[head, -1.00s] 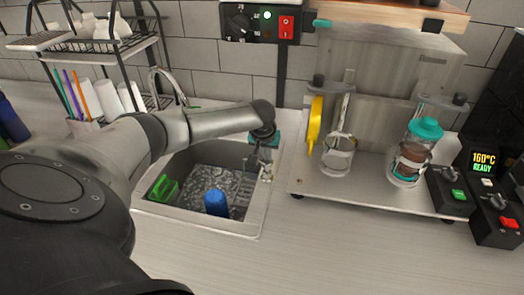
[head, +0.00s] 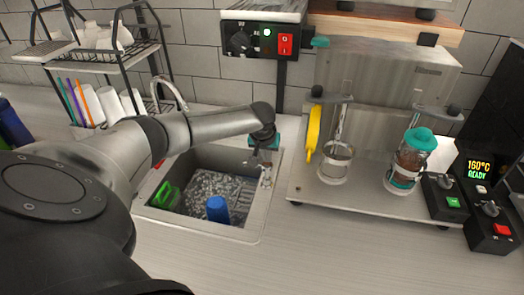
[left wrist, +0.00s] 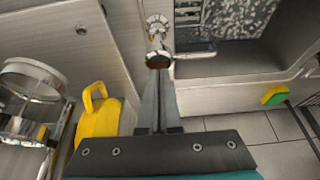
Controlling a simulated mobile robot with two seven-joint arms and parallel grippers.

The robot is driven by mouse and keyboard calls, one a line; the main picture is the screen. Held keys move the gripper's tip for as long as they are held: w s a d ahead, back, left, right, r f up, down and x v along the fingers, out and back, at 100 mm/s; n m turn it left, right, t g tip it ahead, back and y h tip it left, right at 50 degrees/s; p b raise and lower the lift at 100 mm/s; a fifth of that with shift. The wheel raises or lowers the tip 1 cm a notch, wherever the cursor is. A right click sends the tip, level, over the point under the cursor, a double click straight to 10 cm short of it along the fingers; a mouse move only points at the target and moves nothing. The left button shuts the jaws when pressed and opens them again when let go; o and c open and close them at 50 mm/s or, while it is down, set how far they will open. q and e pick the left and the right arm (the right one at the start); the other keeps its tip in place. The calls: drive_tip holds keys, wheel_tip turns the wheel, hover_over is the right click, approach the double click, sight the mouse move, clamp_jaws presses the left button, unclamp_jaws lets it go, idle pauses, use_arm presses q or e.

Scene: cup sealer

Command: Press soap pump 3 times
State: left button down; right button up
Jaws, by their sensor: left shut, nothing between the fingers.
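The soap pump (head: 266,178) is a small silver fitting on the right rim of the sink. In the left wrist view the pump's head (left wrist: 159,61) shows right at my fingertips, with its spout pointing right over the sink. My left gripper (head: 264,164) is shut and empty, above the pump at the sink's right edge. Its fingers (left wrist: 158,75) also show together in the left wrist view. I cannot tell whether the tips touch the pump, as they partly cover it. My right gripper is not in view.
The sink (head: 253,222) holds a blue object (head: 217,209) and a green sponge holder (head: 167,194). A dish rack (head: 100,65) stands back left. The front counter is clear.

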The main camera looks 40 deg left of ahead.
sight(267, 165)
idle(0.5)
use_arm(q)
drive_tip(key=shift+f+b, duration=0.75)
drive_tip(key=shift+f, duration=0.75)
drive_tip(key=shift+s, duration=0.1)
wheel_tip(267, 165, up, 2)
drive_tip(key=p, duration=0.3)
drive_tip(key=shift+r, duration=0.4)
